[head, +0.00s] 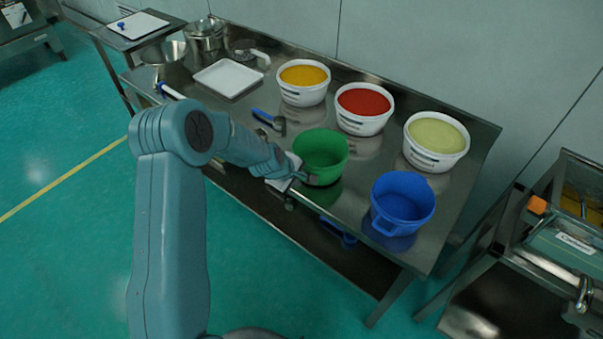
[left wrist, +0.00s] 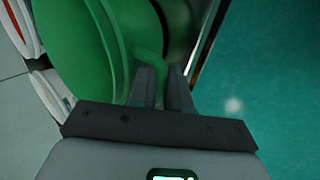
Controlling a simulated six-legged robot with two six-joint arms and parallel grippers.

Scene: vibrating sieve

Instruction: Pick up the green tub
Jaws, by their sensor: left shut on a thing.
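The green tub (head: 322,150) stands near the front edge of the steel table, between the arm and the blue tub, and looks empty. My left gripper (head: 304,177) is at its near left side. In the left wrist view the green tub (left wrist: 85,45) fills the upper left, and its looped handle (left wrist: 148,64) runs down between the two fingers of my left gripper (left wrist: 162,85). The fingers are shut on that handle. I cannot tell whether the tub is clear of the table. My right gripper is not in view.
A blue tub (head: 402,202) stands to the right. White tubs with yellow (head: 304,95), red (head: 363,122) and pale green (head: 434,158) contents stand behind. A blue-handled tool (head: 270,122) and a white tray (head: 228,79) lie to the left.

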